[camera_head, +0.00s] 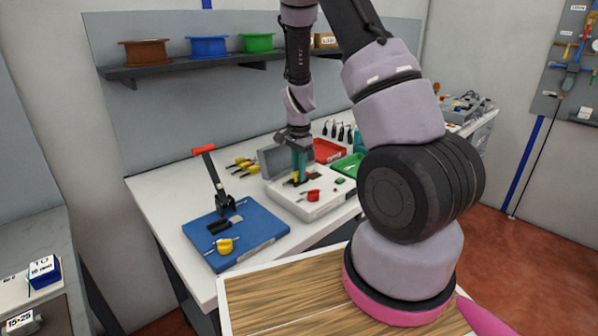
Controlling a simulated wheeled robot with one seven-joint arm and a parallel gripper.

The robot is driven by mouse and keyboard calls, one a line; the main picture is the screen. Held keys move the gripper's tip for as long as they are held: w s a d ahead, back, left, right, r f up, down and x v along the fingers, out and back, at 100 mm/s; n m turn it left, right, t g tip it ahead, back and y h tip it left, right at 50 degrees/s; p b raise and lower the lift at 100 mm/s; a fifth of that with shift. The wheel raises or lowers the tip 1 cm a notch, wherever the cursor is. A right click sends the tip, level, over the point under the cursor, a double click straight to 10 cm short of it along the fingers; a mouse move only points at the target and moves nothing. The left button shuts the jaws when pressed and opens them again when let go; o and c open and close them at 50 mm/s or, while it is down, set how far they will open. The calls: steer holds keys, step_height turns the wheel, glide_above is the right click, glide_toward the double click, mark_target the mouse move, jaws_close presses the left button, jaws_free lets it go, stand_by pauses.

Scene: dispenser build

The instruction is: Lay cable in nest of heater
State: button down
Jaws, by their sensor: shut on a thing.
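The heater is likely the white box (326,208) with a raised grey lid (273,162), on the white workbench. My gripper (299,179) points straight down over the box, with teal fingers close to its top. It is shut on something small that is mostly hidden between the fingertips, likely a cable. A yellow and dark patch shows there. I cannot tell whether it touches the nest. A red piece (313,195) sits on the box's front right.
A red tray (326,150) and green tray (347,166) stand behind the box. Spools sit on the wall shelf (175,69). My arm hides the bench's right part.

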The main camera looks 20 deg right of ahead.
steer(key=shift+s+f, duration=0.25)
steer(key=shift+f, duration=0.1)
steer(key=c, duration=0.7)
jaws_free()
steer(key=shift+c, duration=0.6)
steer(key=shift+o, duration=0.5)
steer(key=shift+r, duration=0.15)
steer(key=shift+c, duration=0.4)
steer(key=shift+o, duration=0.7)
steer(key=shift+r, duration=0.2)
steer(key=shift+w+r, duration=0.15)
steer(key=shift+r, duration=1.5)
steer(key=shift+w+r, duration=0.1)
steer(key=shift+r, duration=1.5)
